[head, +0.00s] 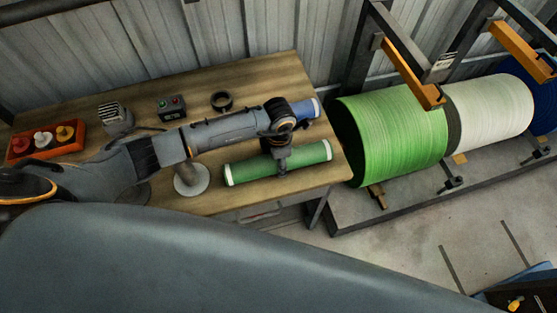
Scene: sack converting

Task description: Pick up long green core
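The long green core (252,168) is a green tube with white ends. It lies across the front right part of the wooden table, its right end a little farther back. My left gripper (282,163) comes down from above onto the core, right of its middle, and hides a narrow strip of it. The fingers are at the core, but they are small and dark, and I cannot tell whether they are shut on it. My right gripper is not in view.
A blue core (307,109) lies behind, partly hidden by my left arm. The wooden table (265,72) also holds an orange tray (70,147), a control box (171,107), a dark ring (222,101) and a pale spool (190,179). Large green (395,135) and white (490,108) rolls stand right.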

